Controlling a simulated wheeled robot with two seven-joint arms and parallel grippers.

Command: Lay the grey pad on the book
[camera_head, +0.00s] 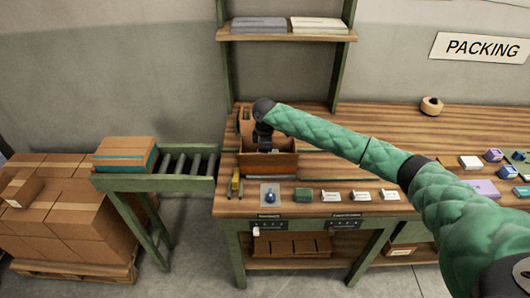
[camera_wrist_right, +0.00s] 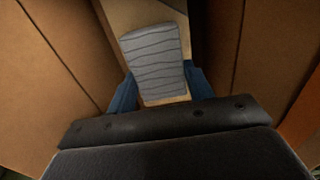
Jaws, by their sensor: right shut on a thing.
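The grey pad (camera_wrist_right: 155,60), marked with wavy lines, lies between the blue fingers of my right gripper (camera_wrist_right: 158,92) in the right wrist view. The gripper is shut on it. In the head view my right gripper (camera_head: 265,143) points down into an open brown box (camera_head: 268,166) on the bench, and the pad is hidden there. Brown box walls stand close on both sides of the fingers. A tan surface (camera_wrist_right: 120,17) shows behind the pad; I cannot tell whether it is the book. My left gripper is not in view.
The wooden bench (camera_head: 390,125) has a row of small items along its front, including a green block (camera_head: 303,194) and white cards (camera_head: 331,195). A roller conveyor (camera_head: 185,165) adjoins it at left. A shelf (camera_head: 287,35) stands above.

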